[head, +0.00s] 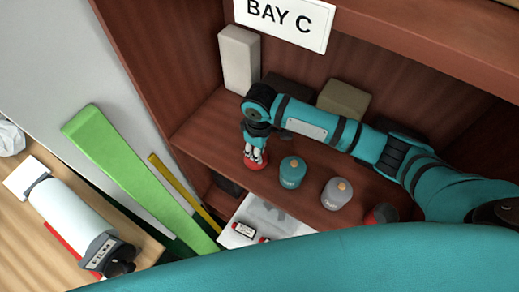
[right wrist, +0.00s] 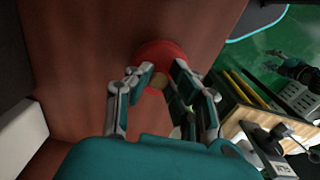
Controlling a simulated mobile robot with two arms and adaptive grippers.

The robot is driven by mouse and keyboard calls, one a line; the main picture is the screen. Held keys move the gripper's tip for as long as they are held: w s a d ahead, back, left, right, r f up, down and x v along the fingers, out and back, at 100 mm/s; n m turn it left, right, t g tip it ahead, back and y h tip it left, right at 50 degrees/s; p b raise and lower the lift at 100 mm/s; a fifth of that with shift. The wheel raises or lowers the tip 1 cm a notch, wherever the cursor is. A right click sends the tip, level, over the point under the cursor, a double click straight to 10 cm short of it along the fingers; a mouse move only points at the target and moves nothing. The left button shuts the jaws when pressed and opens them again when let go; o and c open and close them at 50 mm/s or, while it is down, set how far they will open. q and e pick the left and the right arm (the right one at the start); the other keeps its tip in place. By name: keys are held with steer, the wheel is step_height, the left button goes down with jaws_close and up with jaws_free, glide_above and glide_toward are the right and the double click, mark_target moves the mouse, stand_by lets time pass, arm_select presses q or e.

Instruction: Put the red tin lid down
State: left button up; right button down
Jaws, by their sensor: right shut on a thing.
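The red tin lid (head: 256,163) is under my right gripper (head: 256,146) at the left end of the wooden shelf in the head view. In the right wrist view the lid (right wrist: 160,53) is a round red disc with a small brownish knob (right wrist: 159,80). The fingertips of my right gripper (right wrist: 163,82) are shut on the knob. The lid is right over the shelf board; I cannot tell whether it touches it. The fingers hide part of the lid.
A teal tin (head: 292,172) and a grey tin (head: 336,193) stand to the right on the shelf. A red object (head: 381,213) shows below my arm. A white box (head: 239,59) and a tan box (head: 343,100) stand behind. The shelf's left side panel (head: 150,60) is close.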

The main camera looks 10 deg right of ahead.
steer(key=shift+w+d+f, duration=0.1)
steer(key=shift+w+d, duration=0.3)
steer(key=shift+w, duration=0.2)
step_height(320, 180, down, 3)
steer(key=shift+r+p, duration=0.1)
steer(key=shift+p, duration=0.6)
arm_select(q)
steer(key=shift+s+a+r, duration=0.4)
steer(key=shift+s+r, duration=0.35)
arm_select(e)
steer(key=shift+f, duration=0.35)
steer(key=shift+f, duration=0.15)
steer(key=c, duration=1.2)
jaws_free()
arm_select(q)
steer(key=shift+w, duration=0.1)
